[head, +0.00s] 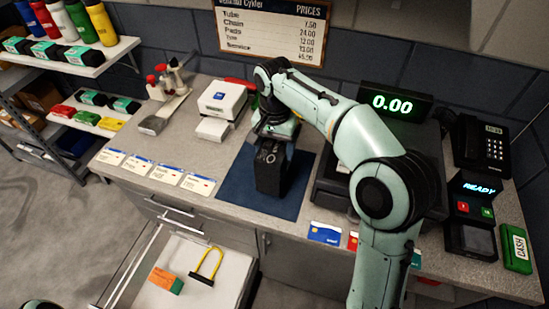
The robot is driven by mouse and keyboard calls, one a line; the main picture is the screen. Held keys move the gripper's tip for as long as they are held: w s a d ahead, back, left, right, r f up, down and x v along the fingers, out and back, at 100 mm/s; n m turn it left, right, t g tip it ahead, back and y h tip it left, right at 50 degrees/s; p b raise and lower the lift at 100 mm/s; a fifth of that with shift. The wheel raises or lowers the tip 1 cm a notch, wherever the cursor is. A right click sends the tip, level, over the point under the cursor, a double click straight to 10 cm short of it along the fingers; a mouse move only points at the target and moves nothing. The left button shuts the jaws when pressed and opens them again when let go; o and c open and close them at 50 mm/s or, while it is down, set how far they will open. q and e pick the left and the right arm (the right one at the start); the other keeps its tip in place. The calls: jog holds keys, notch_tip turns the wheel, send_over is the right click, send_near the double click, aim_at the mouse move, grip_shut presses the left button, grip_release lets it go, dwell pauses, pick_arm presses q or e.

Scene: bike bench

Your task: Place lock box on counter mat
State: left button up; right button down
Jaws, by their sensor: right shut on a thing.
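The lock box (269,172) is a black upright block with small pale markings on its front. My right gripper (272,140) reaches down from above and is shut on the top of the lock box. The counter mat (236,187) is a dark blue rectangle on the grey counter. The lock box is over the mat, and its lower end appears to be at the mat's surface; I cannot tell if it touches.
A white printer-like box (222,99) stands behind the mat. A row of cards (153,172) lies to the left. The register with its green display (392,104) stands right. Below the counter, an open drawer (210,285) holds a yellow U-lock (206,265) and an orange-green box (166,281).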

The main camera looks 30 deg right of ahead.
pick_arm(q)
jog(key=shift+s+f+b, duration=0.35)
jog(key=shift+f, duration=0.15)
pick_arm(e)
jog(key=shift+f, duration=1.95)
jog(key=shift+f, duration=0.15)
grip_release()
pick_arm(q)
jog(key=shift+s, duration=0.1)
pick_arm(e)
notch_tip(320, 180, up, 12)
jog(key=p, duration=0.2)
jog(key=shift+p, duration=0.4)
pick_arm(q)
jog(key=w+r, duration=0.3)
jog(key=shift+w+r, duration=0.1)
jog(key=shift+r, duration=0.25)
